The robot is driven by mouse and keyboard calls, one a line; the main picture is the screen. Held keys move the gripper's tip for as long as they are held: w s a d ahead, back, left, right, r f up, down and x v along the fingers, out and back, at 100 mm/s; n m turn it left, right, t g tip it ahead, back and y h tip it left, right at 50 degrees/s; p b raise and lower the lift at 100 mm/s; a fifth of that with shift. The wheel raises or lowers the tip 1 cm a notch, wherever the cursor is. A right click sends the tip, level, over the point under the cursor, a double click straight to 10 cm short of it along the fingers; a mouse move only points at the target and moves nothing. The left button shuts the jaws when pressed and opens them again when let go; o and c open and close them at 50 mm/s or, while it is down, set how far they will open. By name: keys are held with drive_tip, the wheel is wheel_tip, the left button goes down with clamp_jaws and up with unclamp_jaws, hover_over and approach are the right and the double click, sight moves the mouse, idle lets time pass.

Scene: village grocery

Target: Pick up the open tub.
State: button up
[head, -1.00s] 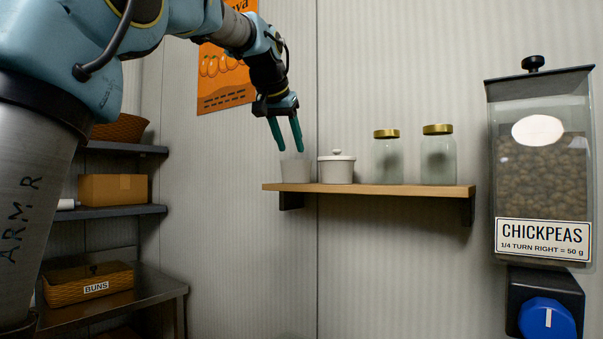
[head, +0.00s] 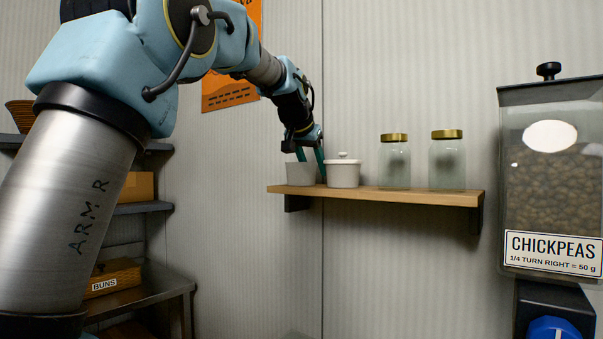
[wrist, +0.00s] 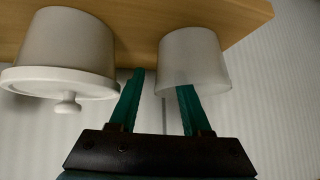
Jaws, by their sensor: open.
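The open tub (head: 300,175) is pale grey with no lid and stands at the left end of the wooden shelf (head: 400,194). My gripper (head: 312,164) is open at the tub, pointing down. In the wrist view, the open tub (wrist: 197,55) appears upside down. One finger of my gripper (wrist: 160,80) is in the gap between the open tub and the lidded pot (wrist: 65,45). The other finger is at the tub's rim, and its tip seems to go inside; the tub's wall partly hides it.
The white lidded pot (head: 343,174) stands close to the right of the tub. Two glass jars with gold lids (head: 394,163) (head: 446,162) stand farther right. A chickpea dispenser (head: 553,180) hangs at the right. The wall is close behind the shelf.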

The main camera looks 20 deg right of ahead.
drive_tip(key=shift+w+f, duration=0.1)
clamp_jaws()
idle(0.3)
